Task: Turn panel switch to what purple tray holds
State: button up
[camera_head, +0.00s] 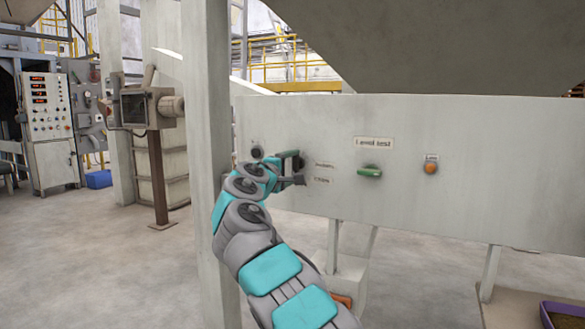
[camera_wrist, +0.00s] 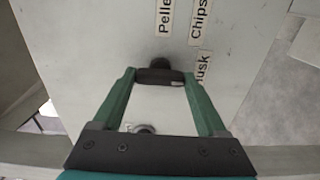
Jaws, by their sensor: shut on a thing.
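My gripper (camera_head: 292,165) is at the left part of the grey panel (camera_head: 400,200). In the wrist view its two green fingers are shut on the dark panel switch (camera_wrist: 160,76), one finger on each side. Labels reading Pellets (camera_wrist: 164,18), Chips (camera_wrist: 201,22) and Husk (camera_wrist: 203,68), partly cut off or covered, are on the panel near the switch. I cannot tell clearly which label the switch points at. The purple tray (camera_head: 543,308) is at the lower right edge of the head view, partly cut off. It holds brown material too small to identify.
A grey post (camera_head: 208,120) stands just left of my gripper. A blue bin (camera_head: 98,179) and control cabinet (camera_head: 47,125) stand far left. Open floor lies front left.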

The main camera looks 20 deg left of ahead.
jog(key=shift+f, duration=0.15)
jog(key=o, duration=1.3)
jog(key=shift+s+r, duration=0.2)
jog(key=shift+s, duration=0.35)
jog(key=shift+s+a+f+b, duration=0.15)
jog(key=shift+s+b, duration=0.4)
jog(key=shift+s, duration=1.1)
jog(key=shift+s+a+b, duration=0.1)
jog(key=shift+s+b, duration=0.4)
jog(key=shift+s, duration=1.15)
